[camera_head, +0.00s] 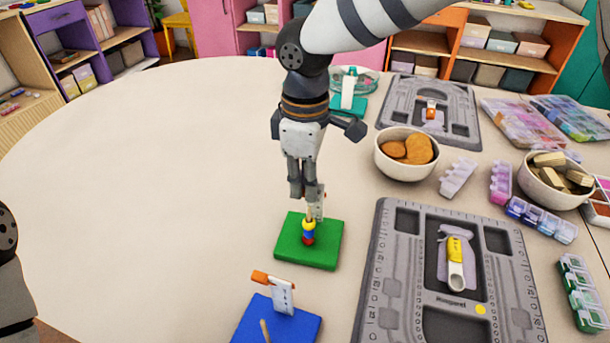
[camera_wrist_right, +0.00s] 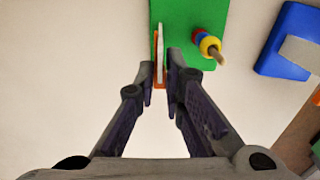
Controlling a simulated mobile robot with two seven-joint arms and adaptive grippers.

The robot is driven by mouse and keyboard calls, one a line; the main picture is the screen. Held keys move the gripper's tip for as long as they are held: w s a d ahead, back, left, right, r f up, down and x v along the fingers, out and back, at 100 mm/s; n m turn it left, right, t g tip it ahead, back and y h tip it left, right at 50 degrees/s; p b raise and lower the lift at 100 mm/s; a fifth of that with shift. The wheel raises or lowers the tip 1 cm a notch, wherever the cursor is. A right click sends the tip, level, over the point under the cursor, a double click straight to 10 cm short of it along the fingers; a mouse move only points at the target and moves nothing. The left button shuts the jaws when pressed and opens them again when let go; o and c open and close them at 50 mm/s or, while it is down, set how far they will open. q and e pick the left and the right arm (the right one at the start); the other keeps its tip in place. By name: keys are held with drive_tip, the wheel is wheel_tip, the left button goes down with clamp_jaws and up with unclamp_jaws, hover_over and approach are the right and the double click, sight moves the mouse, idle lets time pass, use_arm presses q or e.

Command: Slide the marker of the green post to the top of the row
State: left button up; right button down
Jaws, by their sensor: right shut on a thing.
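The green board (camera_head: 288,247) carries a short wooden post with red, blue and yellow beads (camera_head: 308,233). A thin white upright strip (camera_head: 319,207) stands beside the post, partly hidden by my right gripper (camera_head: 309,195). In the right wrist view the strip (camera_wrist_right: 160,50) is seen edge-on, with the orange marker (camera_wrist_right: 156,82) around it. My right gripper (camera_wrist_right: 161,84) points down with its fingers on either side and is shut on the marker. The marker's exact height on the strip is hard to tell. My left gripper is not in view.
In front, a blue board (camera_head: 252,322) has its own white strip (camera_head: 283,296) with an orange marker (camera_head: 260,277) near the top. A grey tray (camera_head: 385,300) lies to the right. A bowl (camera_head: 405,170) stands behind it. The table's left is clear.

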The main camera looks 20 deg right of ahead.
drive_tip(key=shift+f, duration=0.25)
drive_tip(key=c, duration=1.6)
unclamp_jaws()
wheel_tip(320, 180, up, 12)
